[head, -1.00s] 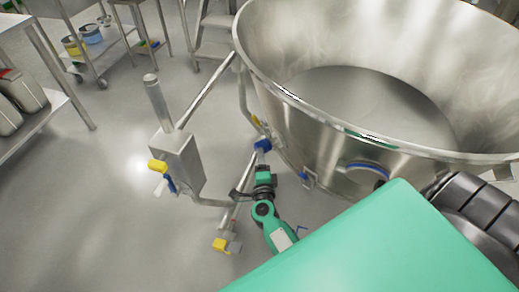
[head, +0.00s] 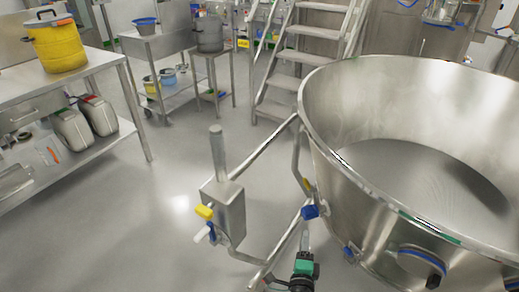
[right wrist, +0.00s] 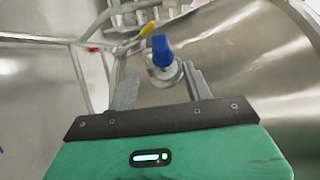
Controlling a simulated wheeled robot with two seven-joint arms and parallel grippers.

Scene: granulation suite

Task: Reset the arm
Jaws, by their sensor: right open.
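My right gripper (head: 306,246) is low in the head view, just below a valve with a blue handle (head: 310,211) on the side of the big steel bowl (head: 345,180). In the right wrist view its two grey fingers (right wrist: 161,88) are spread apart with nothing held between them. The blue handle (right wrist: 162,50) stands just beyond the fingertips, its round fitting in line with the gap. I cannot tell whether a finger touches the fitting. My left gripper is not in view.
Steel steps (head: 287,83) rise behind. A bench with a yellow bucket (head: 58,46) and a lower shelf of canisters is at left. The floor (head: 150,215) between is clear.

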